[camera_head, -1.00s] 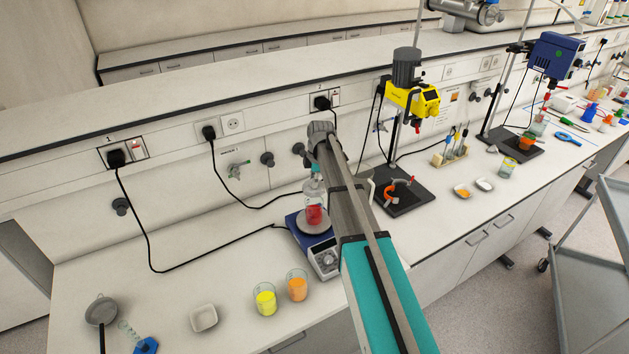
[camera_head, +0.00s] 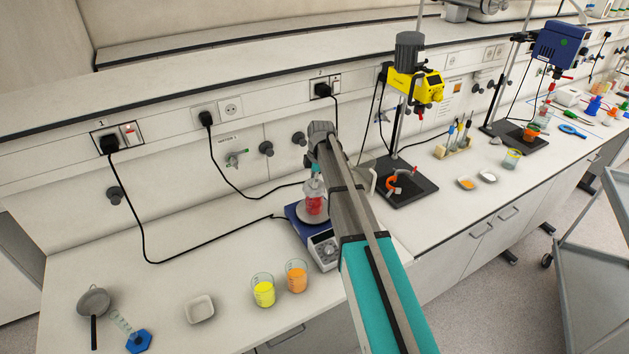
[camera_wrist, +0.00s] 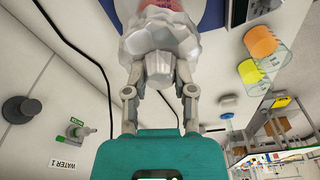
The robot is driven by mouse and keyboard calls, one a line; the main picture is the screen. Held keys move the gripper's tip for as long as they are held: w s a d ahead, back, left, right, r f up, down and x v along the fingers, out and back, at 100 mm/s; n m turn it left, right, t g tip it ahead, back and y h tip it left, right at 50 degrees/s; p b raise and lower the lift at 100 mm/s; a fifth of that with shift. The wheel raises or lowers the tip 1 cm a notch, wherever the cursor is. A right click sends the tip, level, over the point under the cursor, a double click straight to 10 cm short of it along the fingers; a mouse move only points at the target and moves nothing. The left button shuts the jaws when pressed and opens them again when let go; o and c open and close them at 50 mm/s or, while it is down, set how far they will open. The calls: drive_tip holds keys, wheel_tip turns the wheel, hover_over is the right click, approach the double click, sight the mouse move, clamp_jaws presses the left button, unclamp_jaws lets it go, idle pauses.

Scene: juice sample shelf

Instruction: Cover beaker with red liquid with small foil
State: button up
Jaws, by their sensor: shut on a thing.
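The beaker with red liquid (camera_head: 314,206) stands on the blue hotplate stirrer left of my arm in the head view. Its red liquid (camera_wrist: 167,5) also shows at the top edge of the wrist view. The small foil (camera_wrist: 150,42) is a crumpled, silvery-white piece in the wrist view. My gripper (camera_wrist: 160,92) is shut on the foil. The foil is right at the beaker's top and hides the rim; I cannot tell whether it touches all round. In the head view my gripper is mostly hidden by my arm.
The hotplate stirrer (camera_head: 322,250) carries the beaker. Beakers of yellow liquid (camera_head: 263,291) and orange liquid (camera_head: 297,277) stand in front of it. A white dish (camera_head: 199,309) lies further left. A black cable (camera_head: 190,250) runs behind over the bench. A stirrer stand (camera_head: 407,190) stands at right.

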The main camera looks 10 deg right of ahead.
drive_tip(key=shift+f+b, duration=0.35)
drive_tip(key=shift+f, duration=0.2)
drive_tip(key=o, duration=1)
